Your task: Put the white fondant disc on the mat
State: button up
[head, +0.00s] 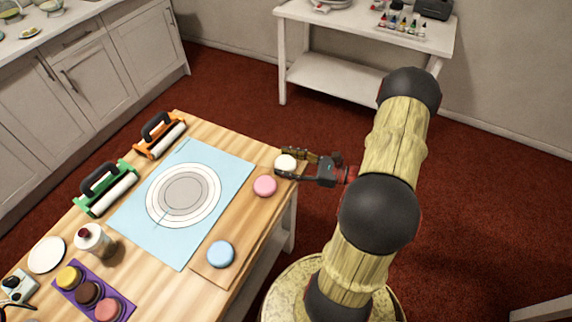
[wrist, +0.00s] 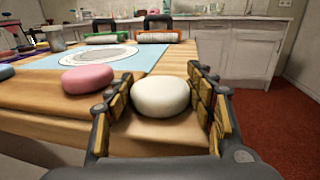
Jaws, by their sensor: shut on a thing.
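The white fondant disc (head: 286,162) is at the far right end of a wooden board, at the table's right edge. My gripper (head: 287,163) reaches in from the right and is shut on it. In the wrist view the white disc (wrist: 160,97) lies between the two fingers (wrist: 163,100); whether it is still touching the board is hard to tell. The light blue mat (head: 143,213) lies left of the board, with a grey and white ringed circle (head: 184,194) printed on it. The mat (wrist: 60,62) also shows beyond the pink disc in the wrist view.
A pink disc (head: 265,186) and a blue disc (head: 220,254) sit on the wooden board (head: 243,222). Green (head: 105,188) and orange (head: 159,135) rollers stand behind the mat. The mat is clear.

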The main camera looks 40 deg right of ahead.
jog(key=shift+r, duration=0.1)
jog(key=o, duration=1.2)
jog(key=shift+o, duration=0.2)
jog(key=shift+s+d, duration=0.15)
jog(key=p+v, duration=0.3)
jog(key=v, duration=0.8)
jog(key=shift+s+p, duration=0.3)
jog(key=shift+p, duration=0.1)
